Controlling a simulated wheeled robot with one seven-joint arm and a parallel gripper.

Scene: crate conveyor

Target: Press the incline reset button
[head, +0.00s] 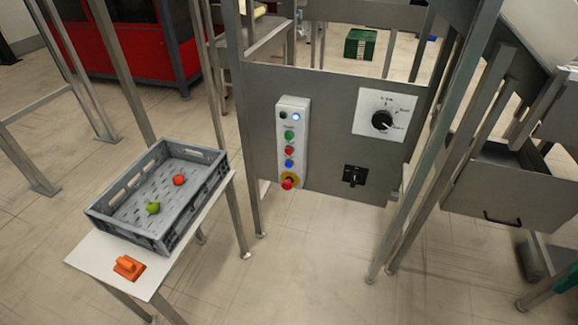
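A white control box (292,143) is fixed to the left part of a grey upright panel. From top to bottom it has a small dark round part (283,115) beside a lit whitish-blue one (296,117), then a green button (289,135), a red button (289,151) and a blue button (289,163). A red mushroom button on a yellow disc (288,181) sits at the bottom. The labels are too small to read, so I cannot tell which one is the incline reset. My gripper is not in view.
The grey panel (335,120) also carries a dial (382,120) and a black switch (354,175). At the left, a white table (95,252) bears a grey crate (150,242) with a green and a red item, and an orange object (129,267). Metal posts flank the panel; floor in front is clear.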

